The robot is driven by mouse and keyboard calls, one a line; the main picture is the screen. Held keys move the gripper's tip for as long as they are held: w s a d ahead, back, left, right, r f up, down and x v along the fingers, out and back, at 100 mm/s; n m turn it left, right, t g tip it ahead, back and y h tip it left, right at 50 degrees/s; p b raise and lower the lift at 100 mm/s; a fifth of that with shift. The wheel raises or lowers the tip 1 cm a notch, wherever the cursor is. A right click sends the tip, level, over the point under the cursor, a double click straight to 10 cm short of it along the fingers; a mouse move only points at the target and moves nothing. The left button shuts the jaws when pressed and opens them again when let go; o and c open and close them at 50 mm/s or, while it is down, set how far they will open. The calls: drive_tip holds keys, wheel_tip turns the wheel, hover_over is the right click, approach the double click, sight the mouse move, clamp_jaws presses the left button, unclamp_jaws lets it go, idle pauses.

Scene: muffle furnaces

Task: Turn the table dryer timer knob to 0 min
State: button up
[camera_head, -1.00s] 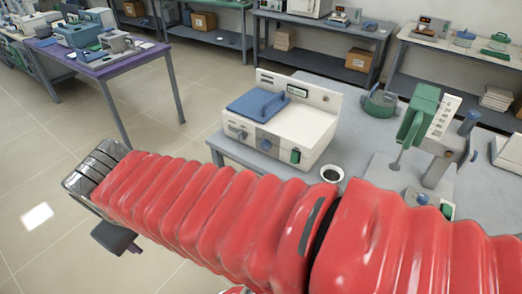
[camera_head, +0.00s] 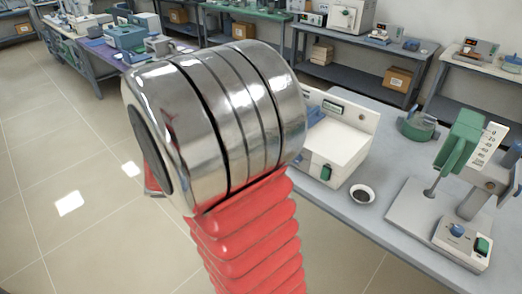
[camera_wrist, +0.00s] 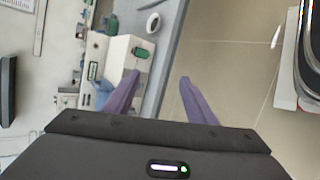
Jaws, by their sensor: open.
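The white bench unit with a blue lid, which looks like the table dryer (camera_head: 338,148), stands on the grey bench. My arm covers its left part and front knobs in the head view, leaving the green switch (camera_head: 326,174) visible. In the wrist view the dryer (camera_wrist: 117,58) lies sideways at left of centre, with its green switch (camera_wrist: 144,52) near the bench edge. The timer knob cannot be made out in either current view. My gripper (camera_wrist: 160,77) is open and empty, its purple fingers apart. The left finger overlaps the dryer in the picture; the right one is over the floor.
A small dark-filled cup (camera_head: 362,194) stands right of the dryer. Further right is a green-headed stand (camera_head: 462,145) with a control box (camera_head: 462,243). A green-and-clear vessel (camera_head: 419,124) stands behind. The floor (camera_head: 75,150) left of the bench is clear.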

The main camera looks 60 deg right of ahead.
drive_tip(key=w+d+f+n+t+h, duration=0.1)
drive_tip(key=w+d+f+n+h, duration=0.1)
drive_tip(key=d+f+h, duration=0.2)
drive_tip(key=w+d+f+n+t+h, duration=0.1)
drive_tip(key=w+d+f+n+h, duration=0.1)
drive_tip(key=d+f, duration=0.8)
drive_tip(key=shift+w+d+n+t+h, duration=0.25)
drive_tip(key=shift+d+n+t+h, duration=0.05)
drive_tip(key=shift+d+n+h, duration=0.55)
drive_tip(key=shift+d, duration=0.15)
drive_tip(key=d, duration=0.4)
drive_tip(key=s+d, duration=0.1)
drive_tip(key=d, duration=0.4)
drive_tip(key=s+d, duration=0.1)
drive_tip(key=d, duration=0.3)
drive_tip(key=shift+s+d, duration=0.1)
drive_tip(key=shift+d, duration=0.15)
drive_tip(key=shift+c, duration=0.5)
